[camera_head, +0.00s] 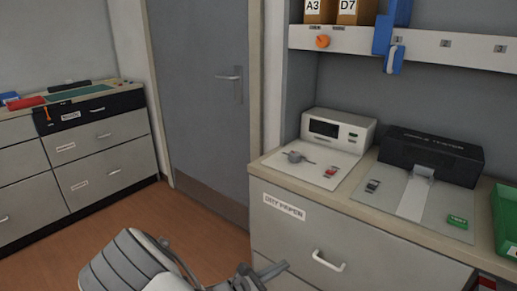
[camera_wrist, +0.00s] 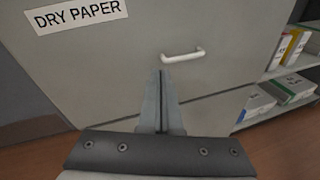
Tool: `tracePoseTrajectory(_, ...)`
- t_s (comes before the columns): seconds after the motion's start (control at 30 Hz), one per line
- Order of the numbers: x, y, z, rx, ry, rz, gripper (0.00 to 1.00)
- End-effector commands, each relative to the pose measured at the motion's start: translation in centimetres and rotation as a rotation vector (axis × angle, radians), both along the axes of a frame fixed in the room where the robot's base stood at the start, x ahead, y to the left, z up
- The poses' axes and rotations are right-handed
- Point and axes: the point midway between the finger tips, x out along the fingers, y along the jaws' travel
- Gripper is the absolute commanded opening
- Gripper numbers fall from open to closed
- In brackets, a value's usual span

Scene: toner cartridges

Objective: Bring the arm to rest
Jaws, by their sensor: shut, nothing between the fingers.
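My gripper (camera_head: 270,271) is low in the head view, in front of the grey cabinet whose label reads DRY PAPER (camera_head: 284,206). In the wrist view my gripper (camera_wrist: 161,76) has its two fingers together, with nothing between them. The fingertips point toward the cabinet front (camera_wrist: 105,70), just below its white handle (camera_wrist: 182,55) in the picture. I cannot tell how far the tips are from the cabinet front. My arm shows at the bottom of the head view.
The counter (camera_head: 265,167) carries a white device (camera_head: 338,134), a black machine (camera_head: 430,155) and a green bin (camera_head: 506,215). A grey door (camera_head: 200,90) and drawers (camera_head: 95,148) stand left. Open brown floor (camera_head: 200,218) lies between. Boxes (camera_wrist: 292,85) fill shelves at right.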

Motion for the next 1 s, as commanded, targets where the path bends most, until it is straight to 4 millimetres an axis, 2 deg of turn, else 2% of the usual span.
tracePoseTrajectory(0.1, -1.3, -2.4, 2.2, 0.155, -0.029, -0.159, 0.0)
tracePoseTrajectory(0.4, -5.3, -6.6, 6.8, 0.511, -0.116, -0.506, 0.0)
tracePoseTrajectory(0.7, -9.6, -8.8, 11.4, 0.864, -0.232, -0.8, 0.0)
tracePoseTrajectory(1.0, -13.9, -9.6, 16.2, 1.212, -0.381, -1.029, 0.0)
